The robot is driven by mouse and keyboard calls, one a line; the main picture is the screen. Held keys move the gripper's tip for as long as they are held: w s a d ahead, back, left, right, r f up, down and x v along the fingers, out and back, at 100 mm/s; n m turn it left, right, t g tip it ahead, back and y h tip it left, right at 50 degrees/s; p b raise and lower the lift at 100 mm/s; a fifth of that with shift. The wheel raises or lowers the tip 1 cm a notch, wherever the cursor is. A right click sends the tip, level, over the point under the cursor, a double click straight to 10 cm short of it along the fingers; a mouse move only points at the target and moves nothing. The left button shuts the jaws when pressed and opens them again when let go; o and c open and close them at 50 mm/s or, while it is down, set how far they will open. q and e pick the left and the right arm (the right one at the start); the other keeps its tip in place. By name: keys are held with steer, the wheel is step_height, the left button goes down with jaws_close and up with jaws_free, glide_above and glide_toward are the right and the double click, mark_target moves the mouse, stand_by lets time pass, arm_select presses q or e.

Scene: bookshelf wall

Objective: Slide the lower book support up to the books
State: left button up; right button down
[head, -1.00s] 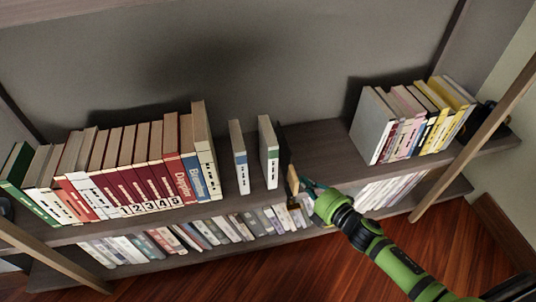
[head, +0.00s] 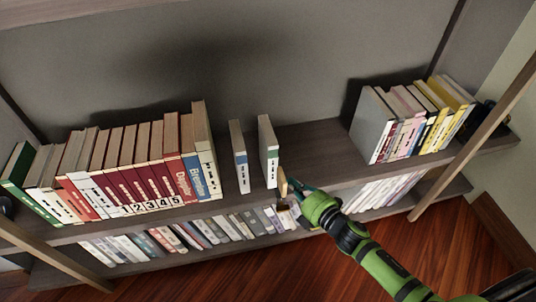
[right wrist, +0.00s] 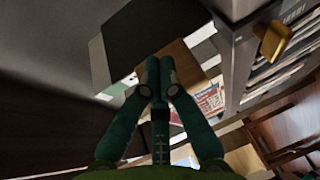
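The white-and-green book (head: 268,151) and the white-and-blue book (head: 239,157) stand upright mid-shelf. A small tan piece (head: 283,181), apparently part of the book support, shows at the shelf's front edge beside the green-labelled book. A tan knob (right wrist: 272,42), likely the same piece, shows in the right wrist view. The support's dark plate is hard to make out in the head view now. My right gripper (head: 291,185) is just right of the tan piece. In the right wrist view its fingers (right wrist: 160,74) are together, with nothing clearly between them. My left gripper is not in view.
A row of books (head: 135,165) fills the left of the upper shelf (head: 315,150); another group (head: 410,118) stands at its right. Bare shelf lies between the middle books and that group. Light-spined books (head: 215,230) line the shelf below. A slanted post (head: 465,150) rises at the right.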

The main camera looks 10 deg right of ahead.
steer(key=shift+a, duration=2.85)
steer(key=shift+a, duration=2.7)
steer(key=shift+d+p, duration=0.45)
steer(key=shift+d, duration=1.7)
